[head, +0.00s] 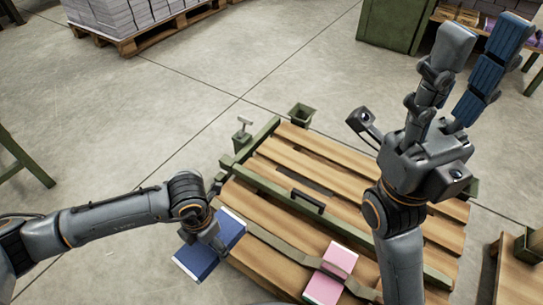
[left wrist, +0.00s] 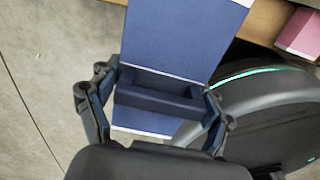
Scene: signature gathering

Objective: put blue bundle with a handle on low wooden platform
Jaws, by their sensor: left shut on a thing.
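The blue bundle (head: 200,258) is a flat block with pale edges. It also shows in the left wrist view (left wrist: 182,35), where its dark blue handle (left wrist: 158,98) crosses between my fingers. My left gripper (head: 215,240) is shut on this handle; it also fills the lower part of the left wrist view (left wrist: 158,105). The bundle is at the left front edge of the low wooden platform (head: 340,165), partly over it and partly past its edge. I cannot tell whether it touches the slats. My right gripper (head: 482,36) is raised at the right, its fingers apart and empty.
A dark handle (head: 308,201) sits mid-platform. A pallet of grey stacks (head: 120,15) is at upper left. Much middle slat area is bare.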

